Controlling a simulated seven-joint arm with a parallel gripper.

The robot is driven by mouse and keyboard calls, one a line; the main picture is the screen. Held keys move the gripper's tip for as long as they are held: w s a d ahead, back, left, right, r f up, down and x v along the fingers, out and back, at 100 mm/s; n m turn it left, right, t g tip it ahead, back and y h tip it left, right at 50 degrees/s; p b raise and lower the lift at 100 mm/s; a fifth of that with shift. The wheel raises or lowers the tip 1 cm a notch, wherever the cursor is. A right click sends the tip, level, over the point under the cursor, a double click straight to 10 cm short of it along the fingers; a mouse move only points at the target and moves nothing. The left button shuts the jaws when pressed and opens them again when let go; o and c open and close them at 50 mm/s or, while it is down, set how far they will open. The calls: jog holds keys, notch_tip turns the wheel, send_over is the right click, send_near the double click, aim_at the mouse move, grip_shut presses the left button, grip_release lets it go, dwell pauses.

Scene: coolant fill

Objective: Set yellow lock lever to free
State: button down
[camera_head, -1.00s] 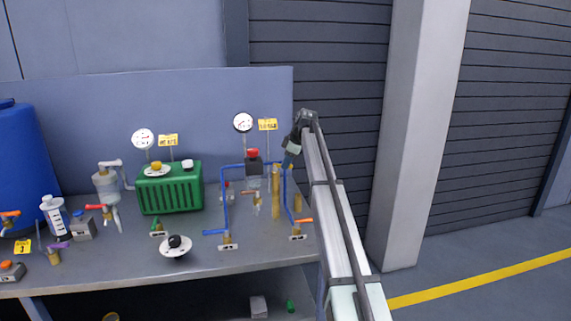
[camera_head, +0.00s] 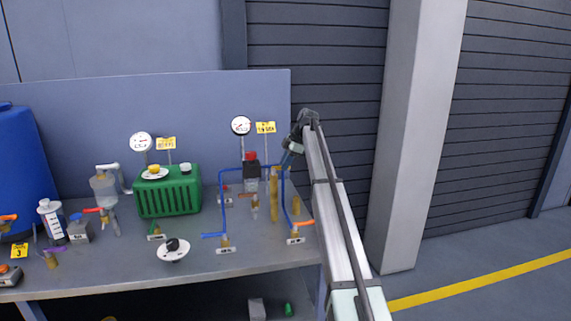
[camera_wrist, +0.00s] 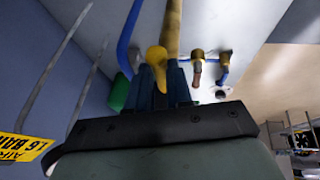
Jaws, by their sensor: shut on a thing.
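In the wrist view, the yellow lock lever (camera_wrist: 156,58) has a rounded end and sits between the two dark blue fingers of my gripper (camera_wrist: 162,84). My gripper is shut on it. The fingers hide the lower part of the lever. A tall brass-coloured post (camera_wrist: 173,28) rises right beside it. In the head view, my gripper (camera_head: 291,154) is at the top of the blue pipe frame (camera_head: 283,190), near the right end of the bench. The lever is too small and covered there to make out clearly, so I cannot read its setting.
The bench (camera_head: 200,262) carries a green tank (camera_head: 168,193), a round gauge (camera_head: 241,125) and several small coloured valves. Orange-handled (camera_head: 303,223) and blue-handled (camera_head: 212,235) valves stand at the frame's feet. A yellow label (camera_wrist: 22,147) is at lower left in the wrist view.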

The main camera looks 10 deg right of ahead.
jog(key=c, duration=1)
grip_release()
jog(key=shift+c, duration=0.2)
jog(key=v, duration=1.3)
jog(key=shift+d+r, duration=0.15)
jog(key=shift+r, duration=0.2)
jog(key=shift+s, duration=0.1)
